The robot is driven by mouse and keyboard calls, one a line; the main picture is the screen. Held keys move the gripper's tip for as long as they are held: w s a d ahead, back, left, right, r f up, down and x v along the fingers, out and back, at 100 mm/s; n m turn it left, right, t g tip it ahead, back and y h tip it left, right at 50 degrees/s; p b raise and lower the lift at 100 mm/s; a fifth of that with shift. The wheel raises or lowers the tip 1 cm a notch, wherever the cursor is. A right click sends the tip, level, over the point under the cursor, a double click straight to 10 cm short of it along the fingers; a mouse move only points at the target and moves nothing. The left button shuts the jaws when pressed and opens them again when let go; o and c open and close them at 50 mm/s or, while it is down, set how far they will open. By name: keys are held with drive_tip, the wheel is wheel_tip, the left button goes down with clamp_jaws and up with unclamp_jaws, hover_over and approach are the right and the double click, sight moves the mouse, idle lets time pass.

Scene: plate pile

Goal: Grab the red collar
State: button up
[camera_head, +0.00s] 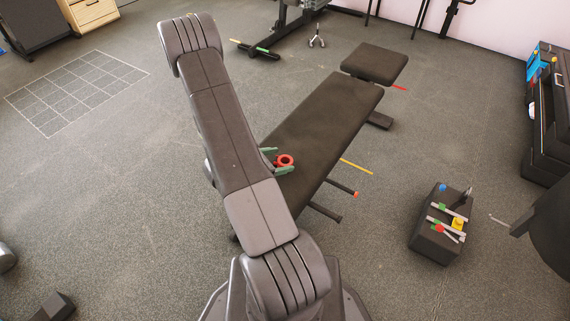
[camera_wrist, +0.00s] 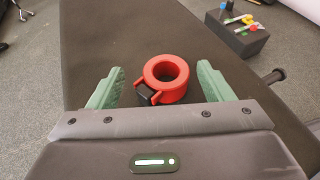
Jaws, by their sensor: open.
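The red collar (camera_head: 285,161) is a thick ring with a dark tab, lying on the black padded bench (camera_head: 318,118). In the wrist view the red collar (camera_wrist: 165,78) is between the two green fingers, with a gap on each side. My gripper (camera_wrist: 160,84) is open and empty, and its fingers point over the bench pad. In the head view my gripper (camera_head: 275,161) is mostly hidden by my arm, with only the green fingers showing beside the collar. I cannot tell how far the fingertips are above the pad.
A dark box (camera_head: 435,235) with several small coloured things stands on the floor at right. A yellow bar (camera_head: 356,166) and a red-tipped bar (camera_head: 342,187) stick out from the bench's right side. A dark rack (camera_head: 549,110) stands at the far right.

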sight(289, 159)
drive_tip(key=shift+s+b+x, duration=0.1)
drive_tip(key=shift+b+x, duration=0.15)
drive_tip(key=shift+x, duration=0.85)
drive_tip(key=shift+s+b+x, duration=0.15)
drive_tip(key=shift+b+x, duration=0.1)
drive_tip(key=shift+x, duration=0.8)
drive_tip(key=shift+d, duration=0.15)
drive_tip(key=shift+c, duration=0.2)
drive_tip(key=c, duration=0.9)
